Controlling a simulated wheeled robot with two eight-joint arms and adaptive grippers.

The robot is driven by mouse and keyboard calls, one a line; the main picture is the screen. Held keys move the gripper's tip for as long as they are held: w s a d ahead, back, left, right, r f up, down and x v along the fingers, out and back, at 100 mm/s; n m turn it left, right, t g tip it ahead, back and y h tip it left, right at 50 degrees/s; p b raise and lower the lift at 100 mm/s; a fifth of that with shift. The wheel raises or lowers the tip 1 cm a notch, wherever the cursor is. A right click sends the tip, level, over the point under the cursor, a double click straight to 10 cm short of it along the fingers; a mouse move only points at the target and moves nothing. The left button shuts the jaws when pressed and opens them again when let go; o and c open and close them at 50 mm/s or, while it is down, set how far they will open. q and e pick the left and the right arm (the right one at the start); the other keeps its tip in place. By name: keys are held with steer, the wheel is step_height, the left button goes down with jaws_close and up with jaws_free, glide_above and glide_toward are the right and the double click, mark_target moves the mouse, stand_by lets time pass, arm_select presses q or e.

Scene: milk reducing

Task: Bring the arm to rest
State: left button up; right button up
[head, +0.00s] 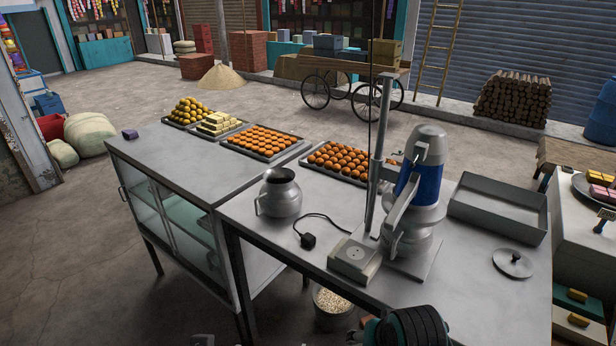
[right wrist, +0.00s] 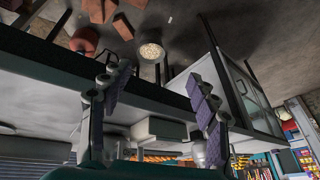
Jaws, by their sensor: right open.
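My right gripper (right wrist: 152,112) shows in the right wrist view with its two padded fingers wide apart and nothing held between them. It is close to the edge of the metal table, which looks upside down there. In the head view, a dark ribbed part of my arm shows at the bottom edge, in front of the table (head: 470,290); its fingers cannot be made out there. My left gripper cannot be made out in either view. A machine with a blue motor (head: 430,185) stands upright on the table, and a grey metal jug (head: 279,195) stands to its left, both apart from my arm.
A plug with a black cord (head: 308,240), an empty metal tray (head: 499,207) and a round lid (head: 512,263) are on the table. Trays of sweets (head: 262,142) line the back. A bucket of pale grains (head: 333,302) is on the floor by the table's front edge.

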arm_select(q)
step_height(320, 180, down, 7)
steer(key=b, duration=0.4)
steer(key=shift+r, duration=0.2)
arm_select(e)
steer(key=s+d+f+n+t, duration=0.2)
steer(key=d+f, duration=0.2)
steer(key=f, duration=0.3)
steer(key=shift+d+h, duration=0.25)
steer(key=shift+h, duration=0.05)
